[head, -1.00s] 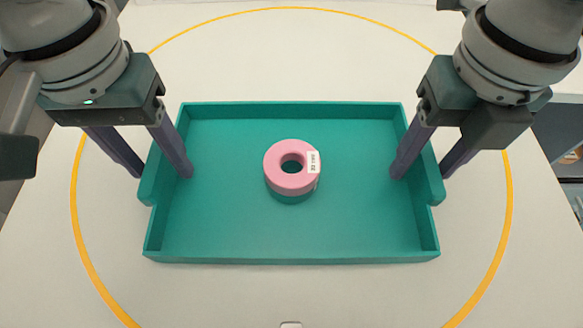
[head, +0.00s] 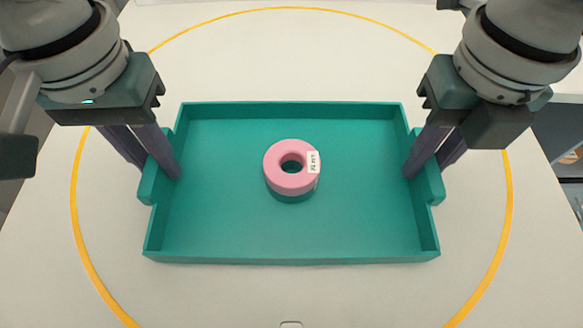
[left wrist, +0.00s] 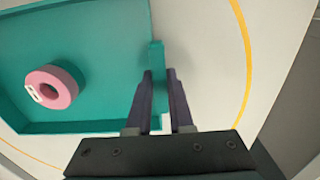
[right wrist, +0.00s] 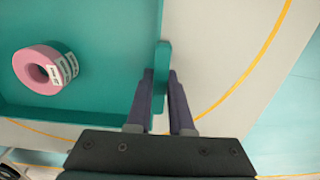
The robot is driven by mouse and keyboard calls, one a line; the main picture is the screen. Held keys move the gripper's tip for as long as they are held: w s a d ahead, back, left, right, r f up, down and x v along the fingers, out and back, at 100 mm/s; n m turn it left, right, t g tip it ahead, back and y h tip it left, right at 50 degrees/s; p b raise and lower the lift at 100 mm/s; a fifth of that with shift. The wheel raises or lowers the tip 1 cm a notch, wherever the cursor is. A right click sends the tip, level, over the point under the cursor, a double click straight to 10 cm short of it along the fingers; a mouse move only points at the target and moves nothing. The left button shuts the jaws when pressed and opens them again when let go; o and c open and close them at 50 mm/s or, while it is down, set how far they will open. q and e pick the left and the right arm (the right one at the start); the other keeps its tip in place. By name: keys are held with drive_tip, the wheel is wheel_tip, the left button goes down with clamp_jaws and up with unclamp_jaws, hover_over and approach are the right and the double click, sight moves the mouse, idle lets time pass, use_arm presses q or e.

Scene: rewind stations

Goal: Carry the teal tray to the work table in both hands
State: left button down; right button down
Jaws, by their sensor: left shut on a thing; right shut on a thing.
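The teal tray (head: 240,225) lies level on a white surface, with a raised rim and a handle tab on each short side.
A yellow ring (head: 508,215) is marked on the white surface (head: 480,275) around the tray. The surface near the tray is clear. Darker floor and other items show beyond its right edge.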

idle(0.9)
